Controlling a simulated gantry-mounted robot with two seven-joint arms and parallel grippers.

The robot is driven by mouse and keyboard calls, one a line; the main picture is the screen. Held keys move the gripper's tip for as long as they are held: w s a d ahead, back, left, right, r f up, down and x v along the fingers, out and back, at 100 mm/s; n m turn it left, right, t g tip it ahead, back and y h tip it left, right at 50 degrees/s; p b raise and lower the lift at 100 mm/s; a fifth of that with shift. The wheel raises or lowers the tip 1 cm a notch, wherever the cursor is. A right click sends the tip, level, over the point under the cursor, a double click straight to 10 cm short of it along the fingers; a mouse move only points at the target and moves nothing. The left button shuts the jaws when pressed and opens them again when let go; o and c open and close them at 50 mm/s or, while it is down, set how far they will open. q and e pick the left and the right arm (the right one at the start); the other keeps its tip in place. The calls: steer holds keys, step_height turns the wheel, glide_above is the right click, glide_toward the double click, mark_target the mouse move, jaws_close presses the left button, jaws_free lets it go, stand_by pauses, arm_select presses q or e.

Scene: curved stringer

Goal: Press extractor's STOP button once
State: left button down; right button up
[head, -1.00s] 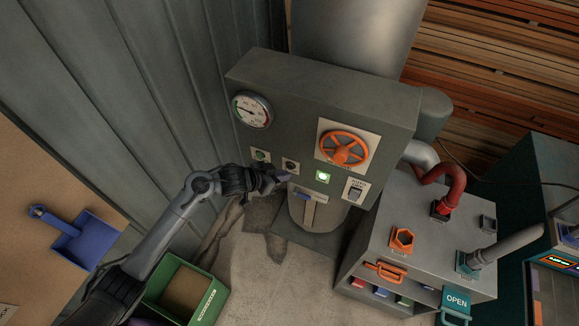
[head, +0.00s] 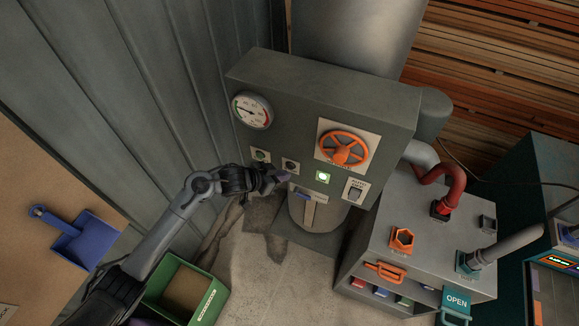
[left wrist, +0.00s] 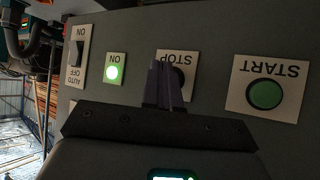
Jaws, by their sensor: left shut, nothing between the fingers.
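The grey extractor panel (head: 315,125) faces me in the head view. Its STOP button (head: 290,165) is a dark round button on a pale plate. In the left wrist view the STOP button (left wrist: 179,82) shows upside down, partly hidden behind my fingers. My left gripper (head: 284,177) is shut and empty, its tips just below the STOP plate in the head view. It also shows in the left wrist view (left wrist: 163,66), where the fingers overlap the plate. I cannot tell whether they touch the button. My right gripper is out of view.
The green START button (left wrist: 265,95) sits beside STOP. A green ON lamp (head: 323,176) is lit, next to an AUTO/OFF/ON switch (head: 355,191). An orange valve wheel (head: 343,148) and a gauge (head: 252,111) are above. A green bin (head: 186,290) stands below my left arm.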

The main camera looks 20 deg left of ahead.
arm_select(q)
steer(key=shift+w, duration=0.2)
stand_by(0.5)
steer(key=shift+w, duration=0.2)
steer(key=shift+w, duration=0.2)
stand_by(0.5)
steer(key=shift+w+d, duration=0.1)
steer(key=shift+w, duration=0.15)
steer(key=shift+s, duration=0.1)
stand_by(0.5)
steer(key=shift+s+p, duration=0.75)
steer(key=shift+p, duration=0.15)
